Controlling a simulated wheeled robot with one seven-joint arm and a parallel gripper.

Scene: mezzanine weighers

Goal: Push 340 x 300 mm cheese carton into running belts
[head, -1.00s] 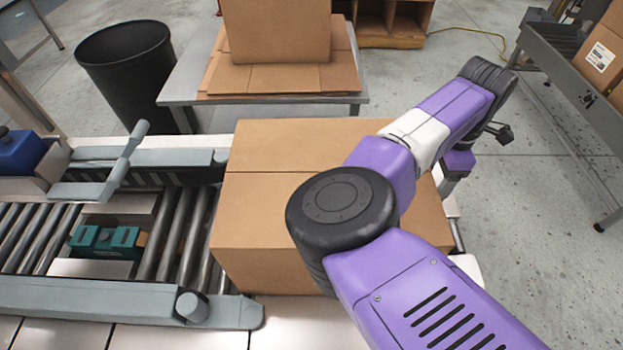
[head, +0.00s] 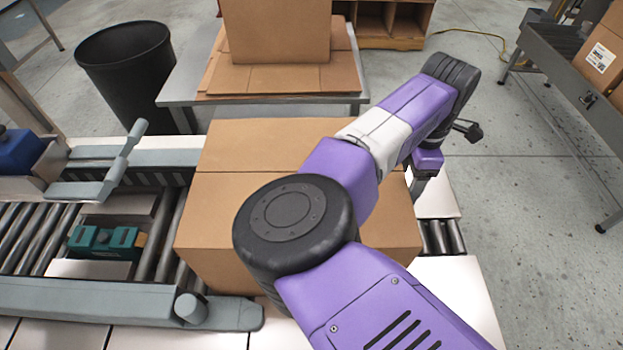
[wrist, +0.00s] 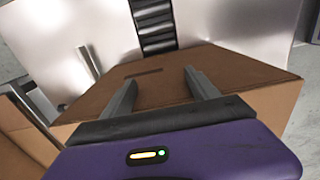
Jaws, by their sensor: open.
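The large brown cheese carton (head: 262,145) sits closed and upright at the right end of the roller conveyor, its left end between two grey side rails (head: 180,168) that carry the belts. My arm crosses over its front right part and hides some of its top. My gripper (head: 418,192) is at the carton's right side, low, mostly hidden by my wrist. In the wrist view the open fingers (wrist: 160,92) point at a brown carton face (wrist: 165,82) with a dark slot in it. I cannot tell whether they touch it.
A teal unit (head: 104,242) sits among the rollers at left. Behind stand a black bin (head: 128,75) and a grey table (head: 185,92) bearing flat cardboard and a box. Another conveyor (head: 570,80) stands at far right. The floor between is clear.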

